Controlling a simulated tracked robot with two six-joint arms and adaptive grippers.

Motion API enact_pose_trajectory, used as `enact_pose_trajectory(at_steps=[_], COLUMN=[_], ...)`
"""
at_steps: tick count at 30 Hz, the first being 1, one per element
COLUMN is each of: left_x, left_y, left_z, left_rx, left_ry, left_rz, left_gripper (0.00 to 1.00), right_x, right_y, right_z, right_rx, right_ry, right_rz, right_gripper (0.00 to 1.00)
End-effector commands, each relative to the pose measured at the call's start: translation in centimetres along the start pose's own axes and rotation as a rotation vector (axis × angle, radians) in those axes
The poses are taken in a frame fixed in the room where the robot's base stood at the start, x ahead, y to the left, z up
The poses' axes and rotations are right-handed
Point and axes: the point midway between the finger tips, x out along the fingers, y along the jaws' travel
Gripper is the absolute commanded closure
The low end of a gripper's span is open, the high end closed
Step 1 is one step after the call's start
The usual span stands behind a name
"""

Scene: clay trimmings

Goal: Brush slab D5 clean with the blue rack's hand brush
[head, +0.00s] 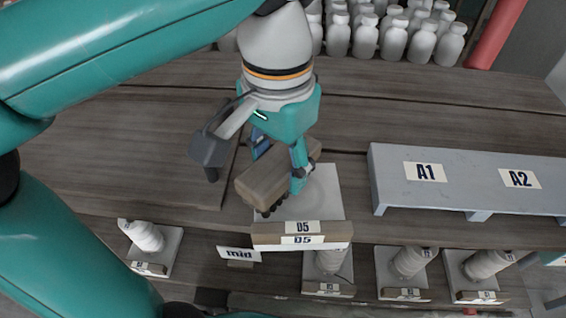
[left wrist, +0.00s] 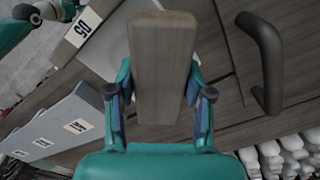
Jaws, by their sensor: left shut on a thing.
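Slab D5 (head: 325,188) is a pale square on a wooden base with a D5 label, on the table in the head view. It also shows in the left wrist view (left wrist: 113,40), partly behind the brush. My left gripper (head: 283,165) is shut on the wooden block of the hand brush (head: 265,182), which fills the middle of the left wrist view (left wrist: 162,65). Dark bristles point down over the slab's left side; I cannot tell whether they touch it. Brush and fingers hide part of the slab; trimmings cannot be made out. Teal parts, possibly my right gripper, show at the left wrist view's top-left corner.
A grey raised shelf (head: 470,190) labelled A1 and A2 stands right of the slab. Several white bottles (head: 395,38) stand at the back. Smaller slabs with pale pieces (head: 410,262) line the front, beside a "mid" sign (head: 239,254). A dark handle (left wrist: 270,60) shows in the left wrist view.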

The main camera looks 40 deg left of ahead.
Motion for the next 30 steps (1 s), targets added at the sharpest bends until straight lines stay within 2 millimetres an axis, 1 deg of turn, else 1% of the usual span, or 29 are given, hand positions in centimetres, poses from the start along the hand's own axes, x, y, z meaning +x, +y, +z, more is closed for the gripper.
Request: enact_pose_trajectory(at_steps=[1,3,12,15,19,30], left_x=[-0.7,-1.4,-4.3,-4.9,-5.2,-5.2], left_y=[0.0,0.1,0.1,0.0,0.0,0.0], left_z=[0.0,0.0,-0.1,0.0,0.0,0.0], left_rx=[0.0,0.001,0.0,0.0,0.0,0.0], left_ry=[0.002,0.003,0.003,0.002,0.001,0.001], left_rz=[0.001,0.002,0.001,0.001,0.0,0.001], left_gripper=[0.87,0.87,0.87,0.87,0.87,0.87], right_x=[-0.2,-0.4,-0.2,-0.2,-0.2,-0.2], right_y=[-0.1,-0.1,-0.1,-0.1,-0.1,-0.1], right_z=[0.0,0.0,0.0,0.0,0.0,0.0], right_rx=[0.0,0.0,0.0,0.0,0.0,0.0], right_ry=[0.0,0.0,0.0,0.0,0.0,0.0], right_rz=[0.0,0.0,0.0,0.0,0.0,0.0], right_gripper=[0.23,0.23,0.23,0.23,0.23,0.23])
